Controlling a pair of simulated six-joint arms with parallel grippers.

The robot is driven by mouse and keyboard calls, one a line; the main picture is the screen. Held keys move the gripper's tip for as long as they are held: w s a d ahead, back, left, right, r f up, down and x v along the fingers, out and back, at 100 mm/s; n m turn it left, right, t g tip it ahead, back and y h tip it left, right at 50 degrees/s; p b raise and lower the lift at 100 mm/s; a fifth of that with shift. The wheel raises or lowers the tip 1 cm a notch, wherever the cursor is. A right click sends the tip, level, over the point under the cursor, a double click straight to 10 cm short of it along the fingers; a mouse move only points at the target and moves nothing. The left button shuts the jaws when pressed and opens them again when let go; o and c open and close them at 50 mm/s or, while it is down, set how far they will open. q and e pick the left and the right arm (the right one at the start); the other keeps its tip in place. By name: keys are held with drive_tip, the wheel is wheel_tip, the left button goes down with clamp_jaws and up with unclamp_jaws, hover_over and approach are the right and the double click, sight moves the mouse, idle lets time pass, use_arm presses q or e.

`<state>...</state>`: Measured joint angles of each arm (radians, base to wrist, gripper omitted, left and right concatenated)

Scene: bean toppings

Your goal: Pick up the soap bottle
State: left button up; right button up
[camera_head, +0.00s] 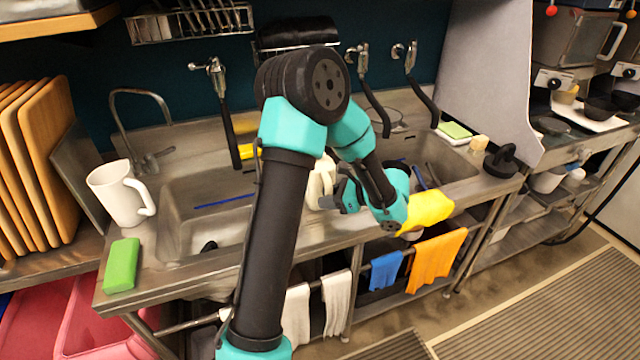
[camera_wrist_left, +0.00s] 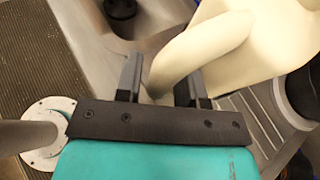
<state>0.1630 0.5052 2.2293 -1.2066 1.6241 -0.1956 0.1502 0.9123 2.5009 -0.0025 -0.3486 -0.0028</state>
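A cream container with a loop handle (camera_head: 319,187) stands at the middle of the sink counter, partly hidden by my arm. In the left wrist view its handle (camera_wrist_left: 205,45) curves down between the two fingers. My left gripper (camera_head: 340,190) is open, with its fingers (camera_wrist_left: 160,85) on either side of the handle; I cannot tell whether they touch it. No other soap bottle is clearly identifiable, and my left arm hides part of the counter. My right gripper is not in view.
A white jug (camera_head: 118,195) and a green sponge (camera_head: 122,265) stand on the left counter. A yellow cloth-like item (camera_head: 430,208) is at the front edge, with an orange towel (camera_head: 436,262) hanging below. Faucets (camera_head: 217,85) rise behind the basins. A black plunger-like object (camera_head: 500,160) is right.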

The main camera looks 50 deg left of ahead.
sight(332, 188)
use_arm(q)
clamp_jaws()
drive_tip(key=shift+r, duration=0.15)
drive_tip(key=shift+r, duration=0.5)
drive_tip(key=shift+s+d+r, duration=0.1)
drive_tip(key=shift+d+r, duration=0.05)
drive_tip(key=shift+r, duration=0.5)
drive_tip(key=shift+s+d+r, duration=0.1)
drive_tip(key=shift+d+r, duration=0.05)
drive_tip(key=shift+r, duration=0.45)
drive_tip(key=s+d+r, duration=0.1)
drive_tip(key=s+d, duration=0.9)
drive_tip(key=d, duration=0.1)
drive_tip(key=shift+s+d+r, duration=0.15)
drive_tip(key=shift+d, duration=0.05)
drive_tip(key=shift+a, duration=0.1)
